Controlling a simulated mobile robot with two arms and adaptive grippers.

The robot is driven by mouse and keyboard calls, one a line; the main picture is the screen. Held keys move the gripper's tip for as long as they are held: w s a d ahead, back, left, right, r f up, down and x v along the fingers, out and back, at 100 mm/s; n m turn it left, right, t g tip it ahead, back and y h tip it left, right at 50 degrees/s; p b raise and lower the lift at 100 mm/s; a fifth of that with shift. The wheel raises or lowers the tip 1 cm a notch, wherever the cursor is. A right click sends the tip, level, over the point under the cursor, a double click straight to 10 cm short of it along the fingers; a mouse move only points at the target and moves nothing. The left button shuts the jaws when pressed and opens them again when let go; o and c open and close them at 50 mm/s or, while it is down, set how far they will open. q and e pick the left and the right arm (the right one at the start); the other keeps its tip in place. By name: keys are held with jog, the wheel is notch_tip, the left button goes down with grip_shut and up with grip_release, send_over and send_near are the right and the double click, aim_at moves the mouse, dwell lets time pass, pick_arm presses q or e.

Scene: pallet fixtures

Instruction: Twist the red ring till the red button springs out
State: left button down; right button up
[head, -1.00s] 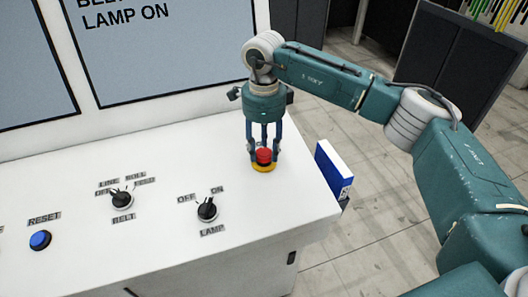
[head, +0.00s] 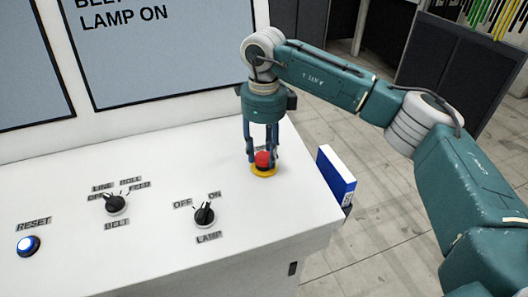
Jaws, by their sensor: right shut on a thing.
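The red button (head: 262,158) with its red ring sits on a yellow base (head: 264,171) near the right end of the white console top. My right gripper (head: 262,150) points straight down over it, its fingers shut around the red part. The fingers hide some of the red sides, and I cannot tell the ring from the button or whether the button stands out. My left gripper is not in view.
The console (head: 150,160) also carries the lamp switch (head: 204,216), the belt switch (head: 116,204) and a lit blue reset button (head: 28,246). A blue and white box (head: 336,176) hangs at the console's right edge. Screens stand behind.

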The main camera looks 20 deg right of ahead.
jog(key=shift+f, duration=0.1)
jog(key=o, duration=1.2)
jog(key=shift+c, duration=0.2)
notch_tip(320, 180, up, 12)
